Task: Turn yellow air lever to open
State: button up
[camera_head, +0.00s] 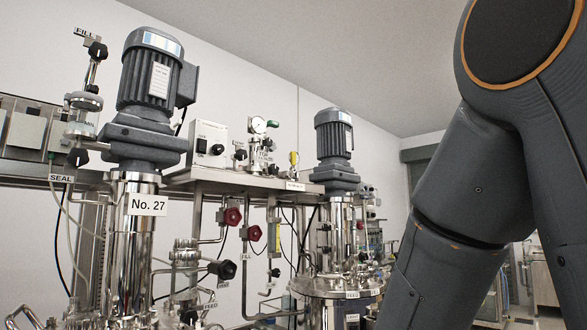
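A small yellow lever (293,157) stands up from a fitting on the steel shelf, between the two motors. It is small in the picture, and I cannot tell its exact valve position. A green lever (273,124) is up and to its left, beside a round pressure gauge (258,124). My arm fills the right side of the view, well to the right of the yellow lever. My gripper is out of the picture.
A large grey motor (150,85) tops the steel vessel labelled No. 27 at left. A second motor (334,145) stands right of the yellow lever. A switch box (208,142) is on the shelf (235,182). Red knobs (233,216) and pipes crowd the space below.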

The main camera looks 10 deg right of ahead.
aim_at(290, 174)
jog(key=z, duration=1.6)
jog(key=i, duration=1.15)
jog(key=u, duration=1.9)
